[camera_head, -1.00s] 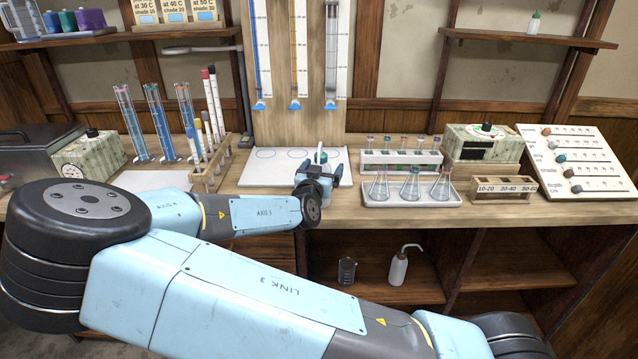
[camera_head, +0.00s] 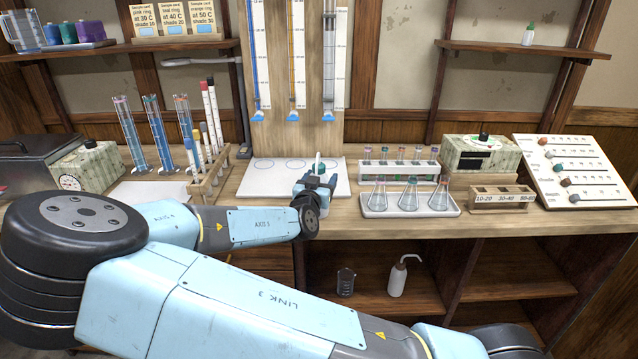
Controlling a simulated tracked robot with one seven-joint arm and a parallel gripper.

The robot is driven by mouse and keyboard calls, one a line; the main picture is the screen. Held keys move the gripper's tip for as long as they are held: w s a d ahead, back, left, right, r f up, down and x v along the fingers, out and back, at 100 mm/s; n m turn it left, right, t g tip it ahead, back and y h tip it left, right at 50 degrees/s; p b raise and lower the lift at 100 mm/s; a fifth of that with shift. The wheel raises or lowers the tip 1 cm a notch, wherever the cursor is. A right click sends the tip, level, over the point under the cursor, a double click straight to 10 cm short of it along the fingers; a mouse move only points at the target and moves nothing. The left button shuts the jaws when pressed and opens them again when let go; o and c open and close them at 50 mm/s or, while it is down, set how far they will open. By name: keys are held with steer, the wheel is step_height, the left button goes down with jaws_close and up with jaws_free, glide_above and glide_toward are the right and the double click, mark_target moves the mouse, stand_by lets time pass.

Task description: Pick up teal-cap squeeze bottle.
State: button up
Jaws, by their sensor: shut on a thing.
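My gripper (camera_head: 318,182) is at the front right part of a white mat marked with circles (camera_head: 262,184). It is shut on a small bottle with a teal tip, the teal-cap squeeze bottle (camera_head: 319,167). The bottle's top shows upright above the jaws; its lower part is hidden by the gripper. I cannot tell whether its base touches the mat.
A tray of flasks (camera_head: 410,209) and a test-tube rack (camera_head: 400,167) stand right of the gripper. A wooden rack with tall tubes (camera_head: 215,178) is to the left. A green-capped bottle (camera_head: 528,36) stands on the upper right shelf. A wash bottle (camera_head: 398,277) is below the bench.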

mark_target(321, 169)
steer(key=shift+r, duration=0.15)
steer(key=shift+r, duration=1.45)
steer(key=s+r, duration=0.9)
steer(key=s, duration=0.4)
steer(key=shift+s+d+r, duration=0.3)
steer(key=shift+s, duration=0.2)
steer(key=shift+a, duration=0.1)
